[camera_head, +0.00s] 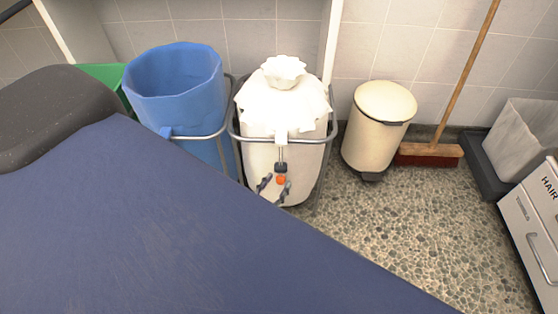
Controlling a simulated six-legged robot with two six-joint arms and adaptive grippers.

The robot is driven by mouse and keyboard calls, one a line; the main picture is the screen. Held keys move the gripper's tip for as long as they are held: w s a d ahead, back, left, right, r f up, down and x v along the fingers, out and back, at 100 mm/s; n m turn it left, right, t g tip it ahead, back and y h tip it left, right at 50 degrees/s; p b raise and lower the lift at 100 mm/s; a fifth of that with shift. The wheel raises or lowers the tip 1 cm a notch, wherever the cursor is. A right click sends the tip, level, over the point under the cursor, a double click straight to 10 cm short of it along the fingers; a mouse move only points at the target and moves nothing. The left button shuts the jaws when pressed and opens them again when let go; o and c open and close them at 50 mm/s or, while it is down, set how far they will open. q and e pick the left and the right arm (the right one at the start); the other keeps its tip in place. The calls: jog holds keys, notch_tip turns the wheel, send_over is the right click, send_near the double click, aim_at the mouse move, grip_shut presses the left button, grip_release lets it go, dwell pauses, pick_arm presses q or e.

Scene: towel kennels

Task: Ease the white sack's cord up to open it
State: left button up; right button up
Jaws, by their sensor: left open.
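The white sack (284,157) hangs upright in a grey metal hoop frame (237,132). Its gathered top (284,71) is bunched into a ruffled knot, with loose folds draped over the hoop. A cord (281,152) hangs down the sack's front to a dark piece (281,168) with an orange part (281,180) just below it. My left gripper (276,184) is open low in front of the sack, its dark fingers on either side of the orange part. I cannot tell whether they touch it. The rest of that arm is hidden behind the blue surface. My right gripper is not in view.
A large blue surface (170,230) fills the lower left foreground. A blue bag (190,105) in a similar hoop and a green one (103,74) stand left. A cream pedal bin (378,130) and broom (430,154) stand right. Pebbled floor (400,215) lies open.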

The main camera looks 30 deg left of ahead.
pick_arm(q)
jog(key=shift+w, duration=0.5)
grip_shut()
dwell(0.5)
